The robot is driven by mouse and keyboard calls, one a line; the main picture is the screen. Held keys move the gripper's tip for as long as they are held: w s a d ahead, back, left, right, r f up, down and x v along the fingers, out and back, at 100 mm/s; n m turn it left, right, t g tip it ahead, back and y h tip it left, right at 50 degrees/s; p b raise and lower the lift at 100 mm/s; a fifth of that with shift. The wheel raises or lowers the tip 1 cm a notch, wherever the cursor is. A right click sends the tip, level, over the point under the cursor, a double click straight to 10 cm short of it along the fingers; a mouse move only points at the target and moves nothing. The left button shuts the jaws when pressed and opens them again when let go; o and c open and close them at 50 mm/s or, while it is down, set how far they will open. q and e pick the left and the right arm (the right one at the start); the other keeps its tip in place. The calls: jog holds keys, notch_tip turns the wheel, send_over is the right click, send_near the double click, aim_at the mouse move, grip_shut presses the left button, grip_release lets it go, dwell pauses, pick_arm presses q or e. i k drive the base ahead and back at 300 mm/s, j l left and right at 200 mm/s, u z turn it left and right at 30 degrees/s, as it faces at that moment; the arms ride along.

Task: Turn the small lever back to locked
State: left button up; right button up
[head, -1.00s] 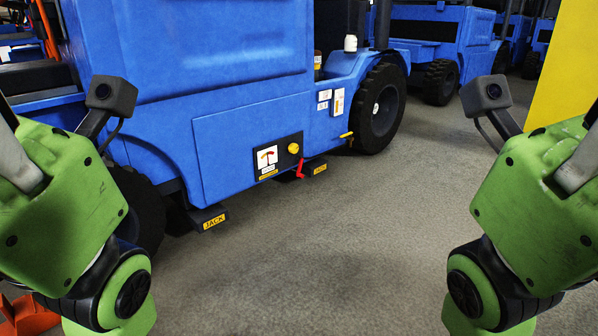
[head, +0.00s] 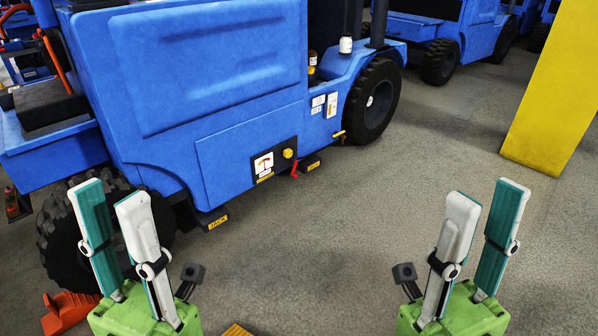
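A small red lever (head: 294,168) hangs down at the right end of a dark panel (head: 276,160) low on the blue vehicle's side. The panel carries a white picture plate (head: 264,164) and a round yellow knob (head: 288,153). A small yellow handle (head: 339,135) sticks out farther right, by the wheel. Which of these is the task's lever, and any lock marking, I cannot tell. My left gripper (head: 111,193) points up at the lower left, fingers apart and empty. My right gripper (head: 485,193) stands likewise at the lower right. Both are well short of the panel.
The blue vehicle (head: 220,60) fills the left and centre, with a yellow-labelled jack foot (head: 213,218) low down. An orange chock (head: 68,310) lies by its wheel. A yellow pillar (head: 555,85) stands right. The grey floor (head: 380,190) between is clear.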

aim_at(293, 159)
jog(key=i+l+u, duration=0.1)
jog(key=l, duration=0.3)
jog(key=i+l+u, duration=0.1)
jog(key=l, duration=0.35)
jog(key=i+l, duration=0.2)
jog(key=l, duration=0.2)
jog(key=i+l+u, duration=0.15)
jog(key=l, duration=0.3)
